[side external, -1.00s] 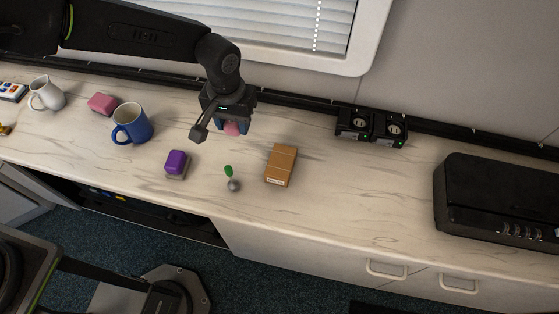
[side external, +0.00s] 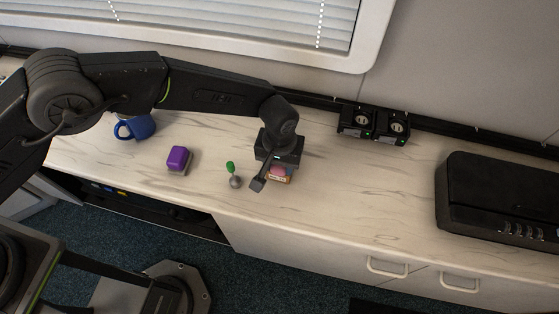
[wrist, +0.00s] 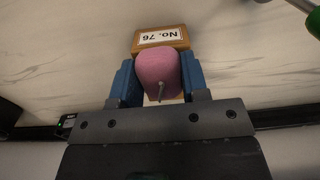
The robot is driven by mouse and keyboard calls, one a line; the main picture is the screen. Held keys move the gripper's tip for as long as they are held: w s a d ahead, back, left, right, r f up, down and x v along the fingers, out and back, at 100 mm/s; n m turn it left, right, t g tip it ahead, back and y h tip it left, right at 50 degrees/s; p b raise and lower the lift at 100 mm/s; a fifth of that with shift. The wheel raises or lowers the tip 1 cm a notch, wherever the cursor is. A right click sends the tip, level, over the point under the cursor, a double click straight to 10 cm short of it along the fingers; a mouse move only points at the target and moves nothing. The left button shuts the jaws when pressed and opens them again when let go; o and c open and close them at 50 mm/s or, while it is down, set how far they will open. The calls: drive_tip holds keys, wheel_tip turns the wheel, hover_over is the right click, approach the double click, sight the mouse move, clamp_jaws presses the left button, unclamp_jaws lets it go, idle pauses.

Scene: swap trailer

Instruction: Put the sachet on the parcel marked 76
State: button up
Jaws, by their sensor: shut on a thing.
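My gripper (side external: 275,166) is shut on a pink, rounded sachet (wrist: 157,70), held between its two blue fingers. The sachet also shows as a small pink patch in the side external view (side external: 277,171). In the side external view the parcel (side external: 283,180) is mostly hidden beneath my gripper. The sachet is over the parcel and covers part of it. I cannot tell whether they touch.
A green-topped item with a grey ball-like base (side external: 235,182) stands just left of the parcel. A purple block (side external: 179,158) and a blue mug (side external: 137,128) are further left. Black devices (side external: 373,124) sit behind, and a black case (side external: 500,195) is right. Counter between is clear.

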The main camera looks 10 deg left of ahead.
drive_tip(key=shift+f, duration=0.15)
drive_tip(key=o, duration=0.9)
